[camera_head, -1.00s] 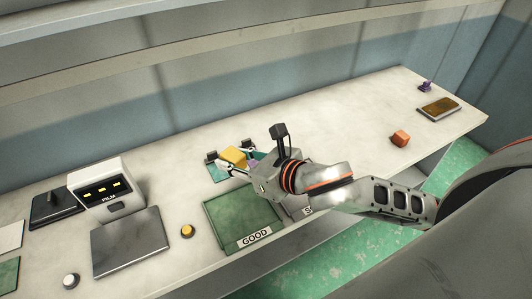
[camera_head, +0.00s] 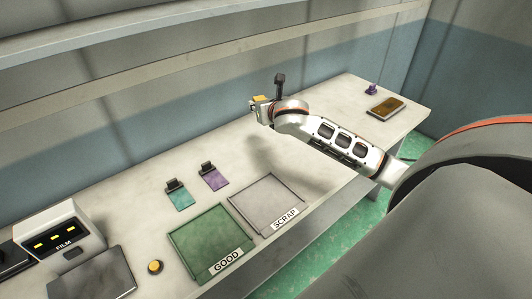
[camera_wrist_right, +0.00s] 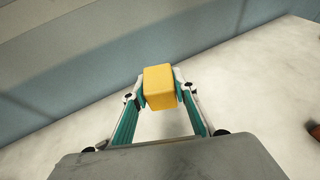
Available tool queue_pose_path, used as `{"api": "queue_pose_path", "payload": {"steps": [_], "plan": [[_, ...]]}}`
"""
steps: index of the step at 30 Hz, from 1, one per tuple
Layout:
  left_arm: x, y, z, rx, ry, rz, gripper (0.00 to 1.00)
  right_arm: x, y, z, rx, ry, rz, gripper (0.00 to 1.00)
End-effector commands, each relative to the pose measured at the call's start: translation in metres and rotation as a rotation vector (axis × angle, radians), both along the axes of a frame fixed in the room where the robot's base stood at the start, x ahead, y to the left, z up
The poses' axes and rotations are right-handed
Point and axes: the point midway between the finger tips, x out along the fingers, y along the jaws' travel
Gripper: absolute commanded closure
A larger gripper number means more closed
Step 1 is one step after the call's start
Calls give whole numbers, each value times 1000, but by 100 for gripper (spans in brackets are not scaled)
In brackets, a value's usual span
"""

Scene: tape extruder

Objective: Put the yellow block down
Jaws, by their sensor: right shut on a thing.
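The yellow block (camera_wrist_right: 159,87) is between the fingers of my right gripper (camera_wrist_right: 160,90) in the right wrist view, with a finger pressed on each side. In the head view the block (camera_head: 260,99) shows small at the end of my right arm, and my right gripper (camera_head: 258,107) is partly hidden by the wrist. The block appears held above the table (camera_head: 240,150), with a shadow on the tabletop below and to the left of the arm. My left gripper is not in view.
A green GOOD tray (camera_head: 208,240) and a grey SCRAP tray (camera_head: 267,203) lie near the front edge. Teal (camera_head: 180,199) and purple (camera_head: 214,179) clipped pieces lie behind them. A brown-topped box (camera_head: 387,106) and purple object (camera_head: 371,89) are at the right. The table's middle is clear.

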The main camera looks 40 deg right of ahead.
Motion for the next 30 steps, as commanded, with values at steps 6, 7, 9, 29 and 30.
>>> {"api": "queue_pose_path", "payload": {"steps": [6,7,9,29,30], "plan": [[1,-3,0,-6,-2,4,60,4,-26,-5,2,3,-52,100],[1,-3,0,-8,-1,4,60,4,-27,-10,2,3,-55,100],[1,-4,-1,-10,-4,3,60,4,-26,-24,3,4,-55,100],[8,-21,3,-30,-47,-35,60,5,-26,-154,1,1,-52,100],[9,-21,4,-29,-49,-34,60,5,-26,-155,0,0,-52,100]]}}
